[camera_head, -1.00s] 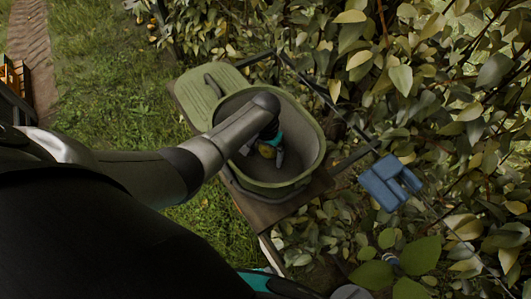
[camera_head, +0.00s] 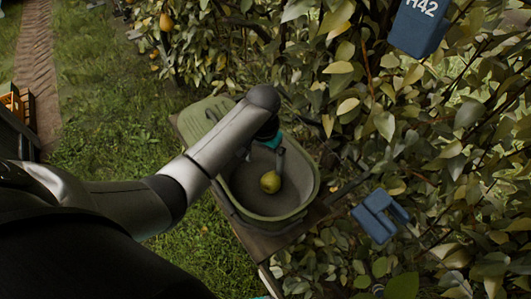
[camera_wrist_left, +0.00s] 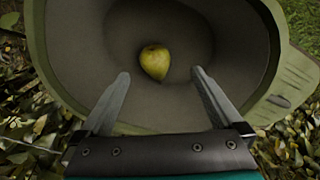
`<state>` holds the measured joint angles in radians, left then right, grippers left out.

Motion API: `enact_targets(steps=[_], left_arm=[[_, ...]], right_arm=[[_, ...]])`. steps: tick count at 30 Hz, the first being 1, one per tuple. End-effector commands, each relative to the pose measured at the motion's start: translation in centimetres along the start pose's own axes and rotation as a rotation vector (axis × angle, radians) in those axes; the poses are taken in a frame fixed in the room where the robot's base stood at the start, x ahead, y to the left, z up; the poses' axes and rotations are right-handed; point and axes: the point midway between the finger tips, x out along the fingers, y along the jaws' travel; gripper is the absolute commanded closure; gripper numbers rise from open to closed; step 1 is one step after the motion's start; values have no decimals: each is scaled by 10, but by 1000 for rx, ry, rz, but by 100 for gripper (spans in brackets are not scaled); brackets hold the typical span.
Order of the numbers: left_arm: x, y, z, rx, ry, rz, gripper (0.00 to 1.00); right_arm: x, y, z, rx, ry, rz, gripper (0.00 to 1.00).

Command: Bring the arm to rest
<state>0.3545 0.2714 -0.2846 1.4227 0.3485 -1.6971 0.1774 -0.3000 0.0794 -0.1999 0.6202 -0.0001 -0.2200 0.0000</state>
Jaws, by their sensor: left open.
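A yellow-green pear (camera_head: 270,181) lies on the floor of the green bucket (camera_head: 309,193), apart from the fingers. The pear (camera_wrist_left: 155,62) and the bucket's rim (camera_wrist_left: 42,45) also show in the left wrist view. My right gripper is not in view.
The bucket stands on a wooden board (camera_head: 248,238). Dense foliage fills the right side, with a blue clip-like piece (camera_head: 375,222) and a blue H42 tag (camera_head: 420,25). A pear (camera_head: 166,22) hangs at the upper left. Grass (camera_head: 100,130) lies open at the left.

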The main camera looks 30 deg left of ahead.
Motion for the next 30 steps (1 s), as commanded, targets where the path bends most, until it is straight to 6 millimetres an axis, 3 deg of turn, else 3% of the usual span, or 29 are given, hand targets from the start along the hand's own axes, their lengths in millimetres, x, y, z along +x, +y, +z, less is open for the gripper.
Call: enact_targets(steps=[11, 21, 30], left_arm=[[-8, 0, 0, 0, 1, 0, 0], [-68, 0, 0, 0, 1, 0, 0], [-106, 0, 0, 0, 0, 0, 0]], right_arm=[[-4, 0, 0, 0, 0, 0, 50], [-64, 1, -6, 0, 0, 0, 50], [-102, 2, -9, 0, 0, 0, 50]])
